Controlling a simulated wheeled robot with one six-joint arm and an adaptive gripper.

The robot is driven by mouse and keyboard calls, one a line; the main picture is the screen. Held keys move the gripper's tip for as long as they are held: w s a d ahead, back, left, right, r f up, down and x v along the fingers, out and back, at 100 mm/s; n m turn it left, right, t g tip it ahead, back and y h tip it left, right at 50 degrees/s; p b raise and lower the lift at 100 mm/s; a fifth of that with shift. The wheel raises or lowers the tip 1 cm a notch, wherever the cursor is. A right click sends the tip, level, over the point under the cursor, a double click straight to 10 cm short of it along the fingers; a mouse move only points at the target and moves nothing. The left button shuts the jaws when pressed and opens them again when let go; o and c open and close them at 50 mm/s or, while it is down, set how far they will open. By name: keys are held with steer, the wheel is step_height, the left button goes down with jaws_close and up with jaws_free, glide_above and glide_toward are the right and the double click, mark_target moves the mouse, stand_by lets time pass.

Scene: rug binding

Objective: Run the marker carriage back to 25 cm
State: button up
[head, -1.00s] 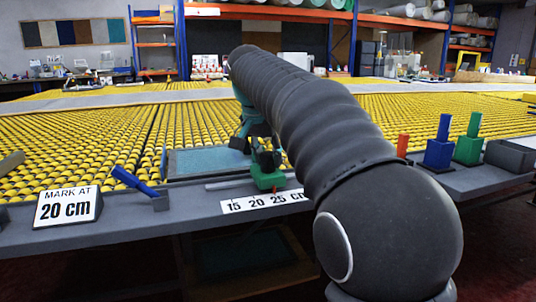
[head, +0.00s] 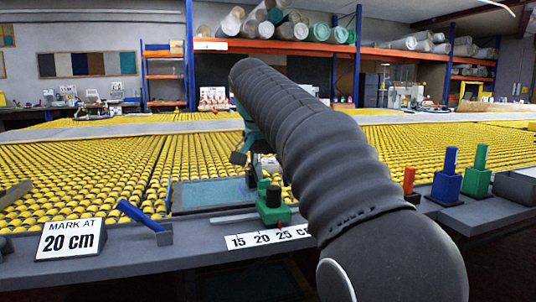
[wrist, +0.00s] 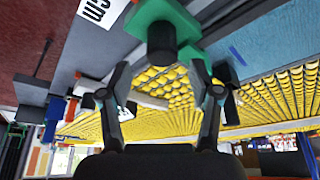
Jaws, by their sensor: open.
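The green marker carriage (head: 272,208) with its dark upright knob (head: 273,195) sits on the rail at the bench's front edge. Its small red pointer appears at or close to the 25 on the white scale (head: 264,237). In the wrist view the carriage (wrist: 150,12) and its knob (wrist: 162,45) lie beyond the fingertips. In the head view my gripper (head: 252,158) is above and behind the carriage, partly hidden by my arm.
A sign (head: 70,239) reads "MARK AT 20 cm". A blue lever (head: 138,214) stands left of the carriage. A teal panel (head: 212,192) lies behind it. Red (head: 409,180), blue (head: 447,182) and green (head: 478,178) blocks stand at the right. Yellow rollers cover the table beyond.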

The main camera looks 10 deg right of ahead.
steer(key=v, duration=0.7)
steer(key=shift+r, duration=0.15)
steer(key=s+d+f+n+t+y, duration=0.2)
steer(key=s+f+n, duration=0.6)
steer(key=s+f, duration=1.9)
step_height(320, 180, down, 4)
steer(key=shift+d+r+y, duration=0.1)
steer(key=shift+d+y, duration=0.35)
steer(key=shift+y, duration=0.05)
steer(key=shift+s, duration=0.1)
